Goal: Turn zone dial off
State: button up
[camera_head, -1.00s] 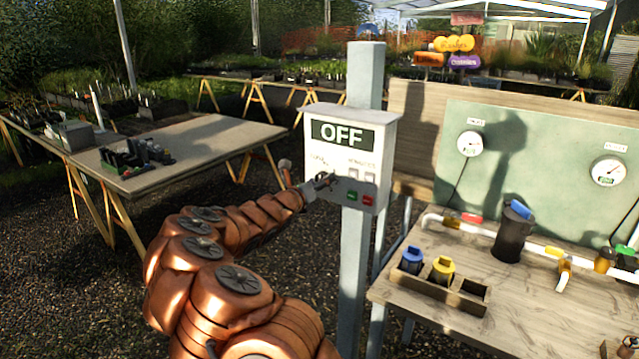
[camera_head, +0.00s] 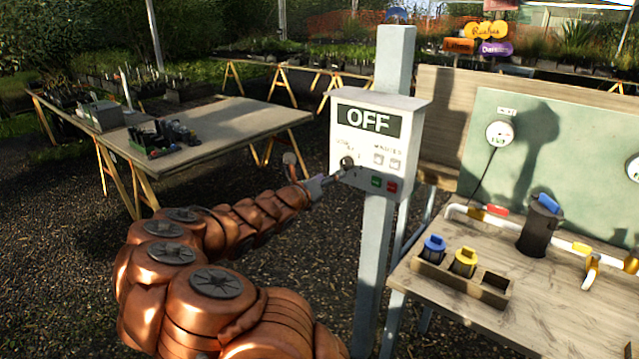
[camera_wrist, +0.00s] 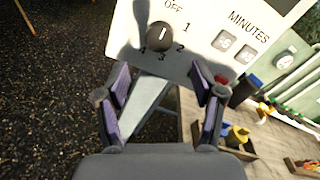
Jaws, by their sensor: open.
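The control box (camera_head: 340,164) is pale, mounted on a grey post (camera_head: 372,270), and its display reads OFF. The zone dial (camera_wrist: 159,36) is a dark round knob with a light pointer mark, ringed by OFF and the numbers 1 to 4. Its mark looks roughly upright, toward the OFF label. In the head view the dial (camera_head: 347,163) shows just beyond my gripper (camera_head: 338,177). In the wrist view my gripper (camera_wrist: 162,98) is open and empty, its purple-padded fingers apart, below and short of the dial.
The box also carries two MINUTES buttons (camera_wrist: 236,49) and green and red buttons below. At right a workbench (camera_head: 465,318) holds a wooden holder with blue- and yellow-topped parts, pipework and a black canister. Another table (camera_head: 222,128) stands at left over gravel.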

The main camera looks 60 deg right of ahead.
jog(key=shift+w+a, duration=0.2)
jog(key=shift+a, duration=0.8)
jog(key=shift+w+a, duration=0.15)
jog(key=shift+a, duration=0.8)
jog(key=shift+r, duration=0.15)
